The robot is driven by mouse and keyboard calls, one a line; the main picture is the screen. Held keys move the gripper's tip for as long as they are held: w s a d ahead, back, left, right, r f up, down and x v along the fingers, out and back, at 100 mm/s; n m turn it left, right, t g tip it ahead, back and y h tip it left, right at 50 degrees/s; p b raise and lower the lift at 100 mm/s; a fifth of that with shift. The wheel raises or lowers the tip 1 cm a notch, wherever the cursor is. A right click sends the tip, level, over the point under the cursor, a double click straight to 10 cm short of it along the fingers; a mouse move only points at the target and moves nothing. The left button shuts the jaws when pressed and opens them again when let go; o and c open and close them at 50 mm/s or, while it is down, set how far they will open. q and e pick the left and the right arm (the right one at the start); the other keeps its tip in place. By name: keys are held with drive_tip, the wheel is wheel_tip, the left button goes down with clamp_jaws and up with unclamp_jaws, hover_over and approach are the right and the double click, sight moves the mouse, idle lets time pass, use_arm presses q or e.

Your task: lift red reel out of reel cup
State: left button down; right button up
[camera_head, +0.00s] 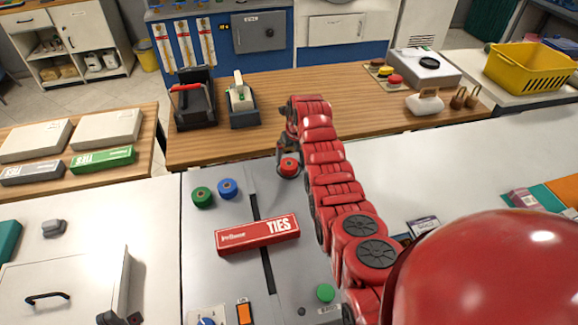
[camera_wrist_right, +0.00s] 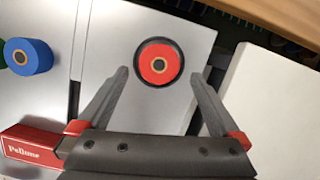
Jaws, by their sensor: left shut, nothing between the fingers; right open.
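The red reel (camera_wrist_right: 158,64) sits in the dark round reel cup (camera_wrist_right: 181,68) in the grey counter top. The red reel also shows in the head view (camera_head: 289,167), near the back edge of the grey counter. My right gripper (camera_wrist_right: 159,76) is open. In the right wrist view its fingertips are spread to either side, just short of the reel, with nothing held. In the head view the right gripper (camera_head: 287,150) hangs over the reel and partly hides it. My left gripper (camera_head: 120,319) is shut and empty at the lower left edge, mostly cut off.
A blue reel (camera_head: 228,188) and a green reel (camera_head: 202,197) stand to the left. A red TIES box (camera_head: 257,235) lies nearer. A dark slot (camera_head: 266,265) runs along the counter. A wooden table (camera_head: 340,90) with several items is behind.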

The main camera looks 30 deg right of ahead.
sight(289, 164)
drive_tip(key=shift+f+p, duration=0.35)
drive_tip(key=shift+f, duration=0.15)
drive_tip(key=shift+x, duration=0.95)
drive_tip(key=b+x, duration=0.2)
drive_tip(key=b, duration=0.2)
drive_tip(key=shift+f, duration=0.3)
drive_tip(key=shift+r, duration=0.1)
drive_tip(key=shift+r, duration=0.1)
drive_tip(key=shift+c, duration=0.3)
drive_tip(key=c, duration=1.2)
